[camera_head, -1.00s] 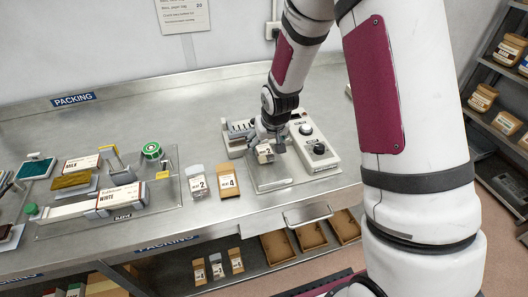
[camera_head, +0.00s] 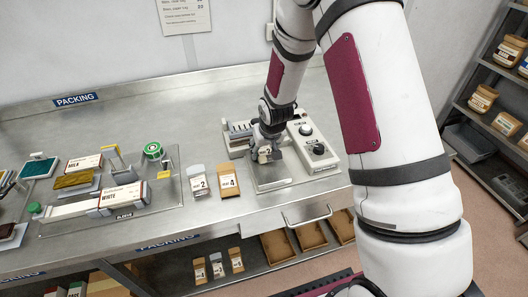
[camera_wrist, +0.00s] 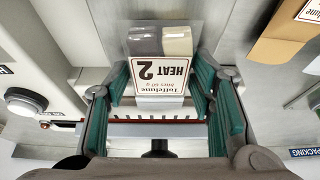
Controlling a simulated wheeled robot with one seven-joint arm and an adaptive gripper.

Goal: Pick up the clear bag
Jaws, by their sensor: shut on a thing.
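The clear bag (camera_wrist: 162,42) is between the green-padded fingers of my gripper (camera_wrist: 161,88) in the wrist view. It has a white label reading HEAT 2, upside down there, and shows a dark and a cream piece inside. In the head view my gripper (camera_head: 267,152) is shut on this bag, in front of the sealing machine (camera_head: 312,143). The bag is mostly hidden by the fingers there. Whether it touches the machine's plate (camera_head: 272,184) I cannot tell.
A second clear bag marked 2 (camera_head: 198,187) and a brown bag marked 4 (camera_head: 228,181) stand left of the machine. The bench (camera_head: 200,128) behind the bags is bare. Shelves (camera_head: 485,100) stand at the right.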

